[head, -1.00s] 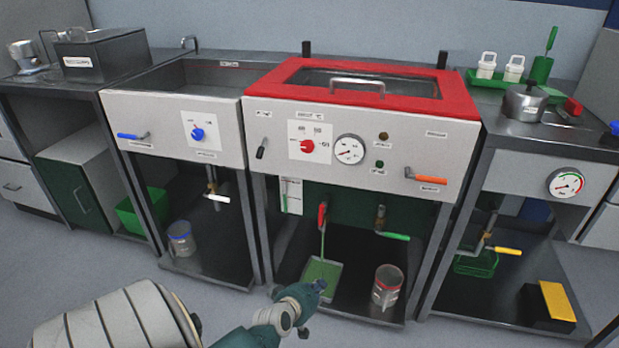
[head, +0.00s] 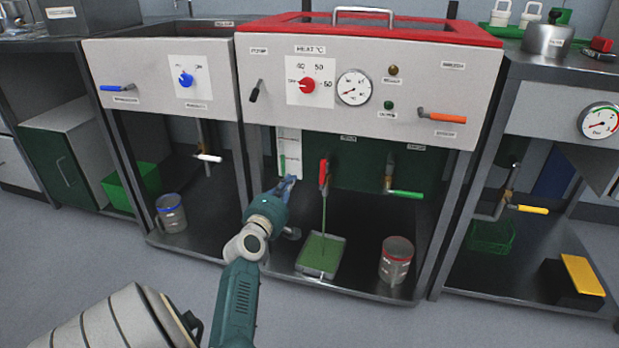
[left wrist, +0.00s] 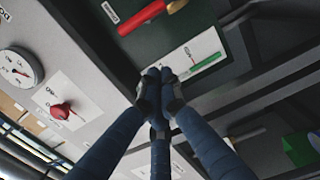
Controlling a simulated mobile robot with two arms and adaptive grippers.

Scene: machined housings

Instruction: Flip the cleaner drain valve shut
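Under the red-lidded machine (head: 350,85), a red valve handle (head: 323,175) stands upright. A thin green stream runs down from it into a shallow tray (head: 318,268) of green liquid. A green-handled valve (head: 405,194) lies level to its right. The small labels are too blurred to tell which is the drain valve. My left gripper (head: 287,183) is left of the red handle, apart from it, in front of the white gauge panel. In the left wrist view its blue fingers (left wrist: 161,78) meet at the tips, with nothing between; the red handle (left wrist: 150,15) is at the top.
A red-rimmed jar (head: 396,262) stands right of the tray. The front panel above carries a red dial (head: 307,85), a pressure gauge (head: 354,87) and an orange lever (head: 440,116). A steel leg (head: 253,165) stands left of my gripper.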

